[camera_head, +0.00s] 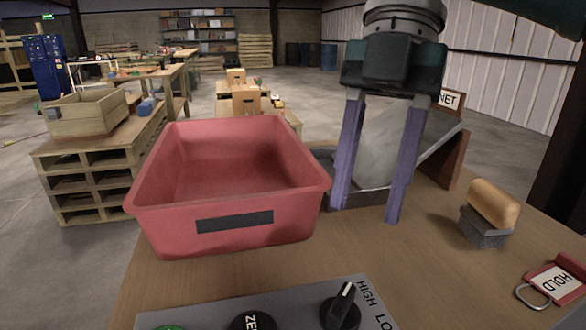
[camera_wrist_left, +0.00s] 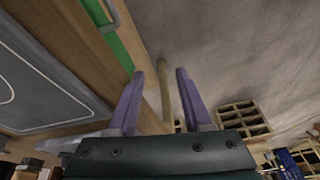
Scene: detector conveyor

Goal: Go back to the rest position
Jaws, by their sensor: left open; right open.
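My right gripper (camera_head: 374,205) comes down from the top of the head view, with two purple fingers spread apart. It is open and nothing shows between the fingers. It hangs over the wooden table (camera_head: 410,265), just right of the red bin (camera_head: 290,232). My left gripper (camera_wrist_left: 154,74) shows only in the left wrist view, with its two purple fingers apart and open. A thin wooden post shows between or behind these fingers, and I cannot tell how far away it is. The left arm is not in the head view.
A control panel (camera_head: 230,312) with knobs lies at the table's front. A wooden-handled brush (camera_head: 490,215) and a red HOLD tag (camera_head: 556,283) are at the right. A grey metal pan or scoop (camera_head: 385,165) is behind my right gripper. A wooden crate (camera_head: 88,115) sits on stacked pallets at left.

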